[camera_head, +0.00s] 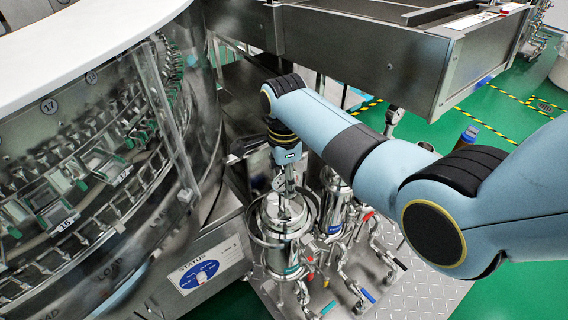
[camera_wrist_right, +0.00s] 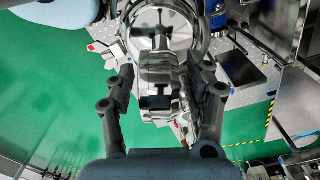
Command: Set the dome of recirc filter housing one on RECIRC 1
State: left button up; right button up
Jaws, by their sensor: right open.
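A shiny steel filter housing (camera_head: 282,255) stands upright below my right gripper (camera_head: 288,186), left of a second similar housing (camera_head: 335,203). A bright round rim shows at its top, but the gripper and reflections hide whether the dome is seated there. In the right wrist view, my right gripper (camera_wrist_right: 162,82) is open, with its dark fingers on either side of a steel fitting (camera_wrist_right: 157,72). Beyond the fitting is a round steel rim (camera_wrist_right: 204,30). I cannot tell whether the fingers touch the fitting. My left gripper is not in view.
A large rotary washer (camera_head: 90,150) fills the left side. A steel conveyor frame (camera_head: 400,60) crosses overhead at the back. Valves with coloured handles (camera_head: 370,294) stand low in front of the housings, on a tread-plate base (camera_head: 425,285). Green floor (camera_head: 500,115) lies open at right.

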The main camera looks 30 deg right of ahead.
notch_tip(320, 180, up, 12)
jog(key=shift+f, duration=0.25)
jog(key=shift+f, duration=0.1)
dwell(0.5)
